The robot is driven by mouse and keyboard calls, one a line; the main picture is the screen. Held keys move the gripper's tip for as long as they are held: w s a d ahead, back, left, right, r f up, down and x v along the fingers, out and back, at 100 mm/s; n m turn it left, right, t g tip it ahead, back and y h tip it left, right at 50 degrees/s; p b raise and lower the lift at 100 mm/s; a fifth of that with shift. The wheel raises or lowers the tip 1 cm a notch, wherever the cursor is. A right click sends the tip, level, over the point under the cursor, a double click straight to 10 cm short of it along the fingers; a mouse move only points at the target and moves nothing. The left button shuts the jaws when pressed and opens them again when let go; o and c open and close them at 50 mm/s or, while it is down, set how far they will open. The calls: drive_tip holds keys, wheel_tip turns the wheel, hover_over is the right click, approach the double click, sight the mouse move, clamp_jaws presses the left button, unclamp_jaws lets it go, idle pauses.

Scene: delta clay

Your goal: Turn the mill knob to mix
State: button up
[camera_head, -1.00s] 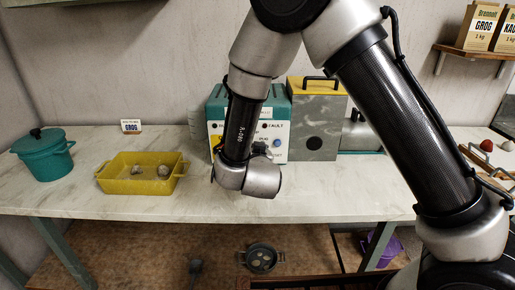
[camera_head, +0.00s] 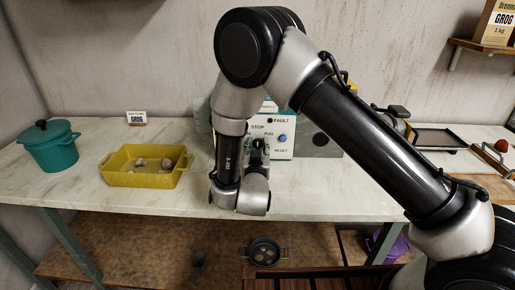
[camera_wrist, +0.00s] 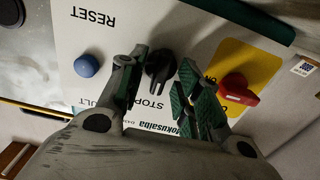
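The mill's light control panel (camera_head: 286,147) faces me on the bench, with STOP, PUG, FAULT and RESET labels; my arm covers its left part. In the wrist view the black knob (camera_wrist: 160,64) sits on the panel (camera_wrist: 110,30) beside the STOP label, which appears upside down. My gripper (camera_wrist: 162,78) is open, with green-padded fingers on either side of the knob in the picture. I cannot tell whether they touch it. My gripper (camera_head: 258,150) also shows in the head view, close to the panel, hiding the knob area.
A blue button (camera_wrist: 86,66) and a red switch (camera_wrist: 237,90) on a yellow plate flank the knob. A yellow tray (camera_head: 145,179) with lumps and a teal pot (camera_head: 48,150) stand left on the bench. The bench front (camera_head: 330,205) is clear.

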clamp_jaws()
